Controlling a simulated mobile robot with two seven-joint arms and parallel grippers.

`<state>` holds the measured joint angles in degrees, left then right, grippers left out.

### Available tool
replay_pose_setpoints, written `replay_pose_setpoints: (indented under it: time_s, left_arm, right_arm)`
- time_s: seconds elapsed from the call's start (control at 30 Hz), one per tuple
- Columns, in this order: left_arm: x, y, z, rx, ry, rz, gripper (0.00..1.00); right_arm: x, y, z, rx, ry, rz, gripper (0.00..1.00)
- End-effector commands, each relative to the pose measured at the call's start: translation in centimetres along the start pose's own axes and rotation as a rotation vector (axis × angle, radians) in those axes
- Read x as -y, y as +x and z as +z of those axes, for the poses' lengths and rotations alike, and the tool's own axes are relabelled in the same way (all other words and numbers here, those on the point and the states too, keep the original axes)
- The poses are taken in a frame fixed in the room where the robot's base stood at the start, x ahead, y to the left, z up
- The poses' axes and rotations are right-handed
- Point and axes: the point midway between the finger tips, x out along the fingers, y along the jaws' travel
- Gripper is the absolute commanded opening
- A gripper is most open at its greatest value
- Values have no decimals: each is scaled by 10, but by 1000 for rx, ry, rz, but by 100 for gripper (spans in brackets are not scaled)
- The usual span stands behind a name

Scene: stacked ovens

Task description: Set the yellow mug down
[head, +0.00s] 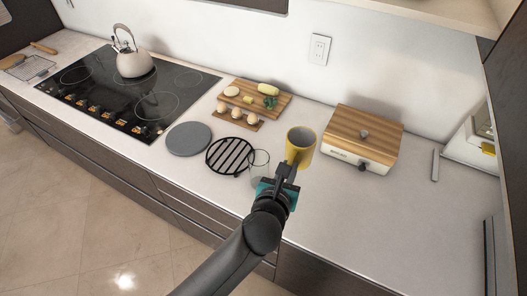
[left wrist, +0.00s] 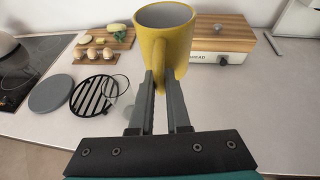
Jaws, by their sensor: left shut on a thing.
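The yellow mug (head: 301,144) is upright over the counter, with its grey inside showing at the top. It also shows in the left wrist view (left wrist: 171,48), with its handle toward me. My left gripper (head: 287,169) is shut on the mug's handle, and its two fingers show around the handle in the left wrist view (left wrist: 161,85). I cannot tell whether the mug's base touches the counter (head: 350,220). My right gripper is not in view.
A wood-topped bread box (head: 378,124) stands right of the mug. Left of it are a black round rack (head: 230,155), a clear glass (head: 259,162), a grey round plate (head: 188,138), eggs and a cutting board (head: 281,105). The counter's front right is clear.

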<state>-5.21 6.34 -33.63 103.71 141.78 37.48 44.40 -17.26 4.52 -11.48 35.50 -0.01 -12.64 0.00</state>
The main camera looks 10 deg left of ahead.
Motion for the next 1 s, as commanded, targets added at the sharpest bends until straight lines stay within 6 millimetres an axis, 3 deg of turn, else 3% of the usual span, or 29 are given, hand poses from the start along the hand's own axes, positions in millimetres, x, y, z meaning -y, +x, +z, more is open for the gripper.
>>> replay_pose_setpoints:
  time_s: [0.27,0.47,0.5,0.7,1.0]
  left_arm:
    - [1,20,-50,-5,-2,0,0]
    - [2,30,-77,-5,-3,-3,0]
    - [1,36,-87,-1,-2,-1,0]
    - [1,50,-121,0,-1,-2,0]
    - [1,58,-140,2,-2,-1,0]
  right_arm:
    - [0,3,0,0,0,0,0]
    - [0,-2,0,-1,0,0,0]
    - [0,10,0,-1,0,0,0]
    - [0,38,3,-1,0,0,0]
    - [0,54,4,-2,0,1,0]
